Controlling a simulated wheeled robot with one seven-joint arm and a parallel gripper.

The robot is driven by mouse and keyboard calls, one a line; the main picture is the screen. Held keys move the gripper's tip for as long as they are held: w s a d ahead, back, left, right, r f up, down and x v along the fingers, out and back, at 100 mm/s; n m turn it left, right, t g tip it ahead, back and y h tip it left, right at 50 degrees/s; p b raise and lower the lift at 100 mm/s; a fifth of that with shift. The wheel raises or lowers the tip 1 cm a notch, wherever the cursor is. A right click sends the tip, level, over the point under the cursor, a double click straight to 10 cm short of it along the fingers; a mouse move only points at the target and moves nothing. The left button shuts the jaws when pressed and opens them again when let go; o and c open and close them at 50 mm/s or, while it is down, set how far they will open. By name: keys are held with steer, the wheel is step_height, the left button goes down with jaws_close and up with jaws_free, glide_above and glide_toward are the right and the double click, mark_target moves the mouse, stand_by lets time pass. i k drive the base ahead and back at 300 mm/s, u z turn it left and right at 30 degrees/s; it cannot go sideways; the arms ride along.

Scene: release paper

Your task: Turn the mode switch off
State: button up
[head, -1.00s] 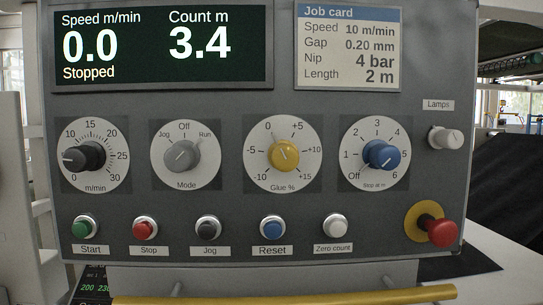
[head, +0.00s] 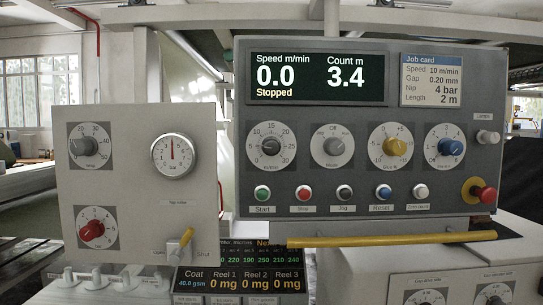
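The mode switch (head: 334,146) is a grey knob on a round white dial on the dark grey control panel (head: 300,113). Its dial carries Off at the top, with Jog to the left and Run to the right. The knob's pointer is small here and appears to lean to the upper right, towards Run. The panel's display (head: 318,78) reads speed 0.0, count 3.4 and Stopped. My gripper is not in view, and nothing touches the switch.
A speed knob (head: 271,146), a yellow glue knob (head: 396,146) and a blue knob (head: 447,147) flank the switch. Buttons run below, with a red mushroom button (head: 484,195) at right. A yellow bar (head: 390,239) crosses below the panel. A pale side panel (head: 135,130) stands left.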

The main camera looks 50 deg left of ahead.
mark_target(334, 147)
steer(key=k, duration=0.4)
steer(key=u, duration=2.15)
steer(key=i, duration=0.25)
steer(key=z, duration=0.05)
